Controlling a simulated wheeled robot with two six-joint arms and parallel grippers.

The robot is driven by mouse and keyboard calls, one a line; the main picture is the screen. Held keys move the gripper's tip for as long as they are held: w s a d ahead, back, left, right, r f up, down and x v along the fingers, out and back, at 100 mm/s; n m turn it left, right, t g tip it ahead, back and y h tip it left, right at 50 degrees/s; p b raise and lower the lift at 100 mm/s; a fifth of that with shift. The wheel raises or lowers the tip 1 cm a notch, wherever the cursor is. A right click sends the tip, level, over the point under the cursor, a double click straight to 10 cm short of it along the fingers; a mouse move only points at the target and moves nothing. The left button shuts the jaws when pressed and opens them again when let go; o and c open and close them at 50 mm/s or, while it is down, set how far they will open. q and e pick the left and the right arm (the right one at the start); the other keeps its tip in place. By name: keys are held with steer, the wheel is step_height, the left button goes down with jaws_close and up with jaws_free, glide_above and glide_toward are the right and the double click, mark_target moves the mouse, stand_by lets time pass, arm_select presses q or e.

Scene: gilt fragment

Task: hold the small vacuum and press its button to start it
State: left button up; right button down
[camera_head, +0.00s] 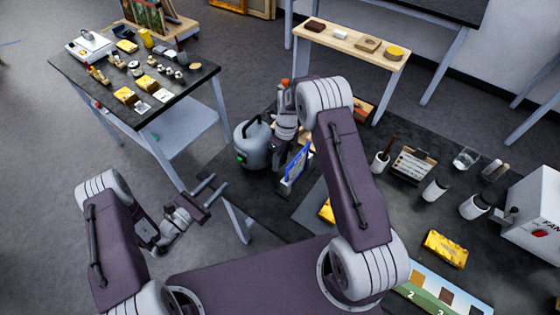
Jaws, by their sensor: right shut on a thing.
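The small vacuum (251,157) is a grey rounded canister with a dark handle on top. It stands upright near the left corner of the dark table, and a small green spot, perhaps its button, shows low on its left front. My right gripper (272,138) is at the vacuum's right side and shut on it; my own wrist partly hides the contact. My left gripper (212,190) is open and empty, off the table's left edge, below and left of the vacuum and apart from it.
The dark table (262,208) holds a blue-framed item (297,164) close to the vacuum, several cups, a yellow block (446,248) and a white box (535,215). A second table (185,98) with small parts stands at upper left. Open floor lies between.

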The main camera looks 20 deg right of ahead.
stand_by(0.9)
arm_select(q)
jaws_close()
stand_by(1.6)
